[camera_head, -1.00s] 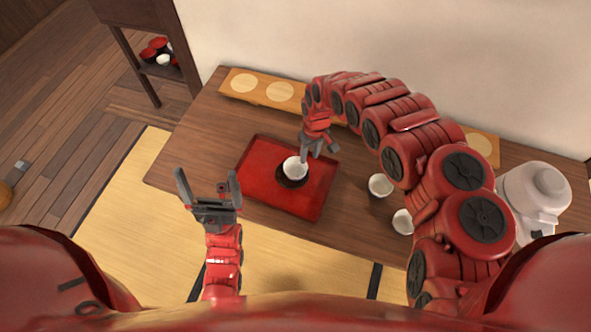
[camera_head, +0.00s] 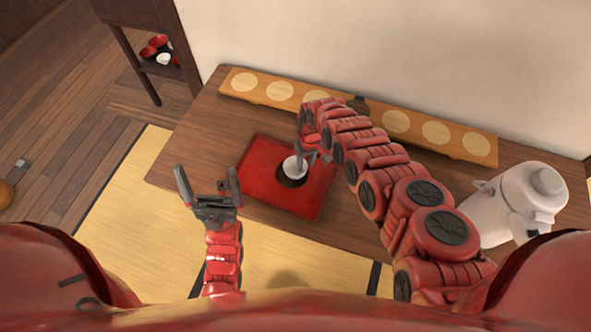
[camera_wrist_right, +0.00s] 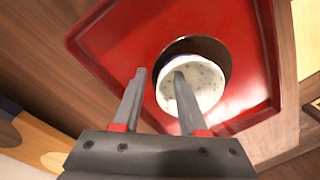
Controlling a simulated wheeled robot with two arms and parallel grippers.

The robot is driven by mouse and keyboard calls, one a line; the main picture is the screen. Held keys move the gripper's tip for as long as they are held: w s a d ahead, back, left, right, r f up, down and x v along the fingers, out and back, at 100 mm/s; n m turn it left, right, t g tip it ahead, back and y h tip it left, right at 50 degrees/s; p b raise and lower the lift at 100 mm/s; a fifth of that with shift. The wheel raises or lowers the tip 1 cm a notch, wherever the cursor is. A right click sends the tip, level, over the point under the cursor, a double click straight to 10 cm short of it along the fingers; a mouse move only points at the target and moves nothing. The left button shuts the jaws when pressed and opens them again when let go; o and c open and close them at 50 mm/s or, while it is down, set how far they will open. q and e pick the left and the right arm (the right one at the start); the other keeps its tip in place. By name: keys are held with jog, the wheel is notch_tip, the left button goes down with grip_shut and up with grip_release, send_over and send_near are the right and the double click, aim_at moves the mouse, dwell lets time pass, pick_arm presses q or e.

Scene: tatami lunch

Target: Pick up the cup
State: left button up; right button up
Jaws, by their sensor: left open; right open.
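The white cup (camera_head: 292,166) stands on a dark round saucer (camera_head: 291,182) on the red tray (camera_head: 258,190). In the right wrist view the cup (camera_wrist_right: 208,88) shows its open mouth and speckled inside. My right gripper (camera_wrist_right: 159,74) is open at the cup. One finger overlaps the cup's mouth, and the other is outside it over the tray. I cannot tell whether either touches the cup. In the head view the right gripper (camera_head: 310,155) partly covers the cup. My left gripper (camera_head: 207,182) is open and empty, left of the tray.
A wooden board with pale discs (camera_head: 397,122) lies along the wall side of the table. A white pot (camera_head: 520,200) stands at the right. The table (camera_head: 205,135) is clear left of the tray.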

jog(key=shift+c, duration=0.2)
grip_shut()
dwell(1.2)
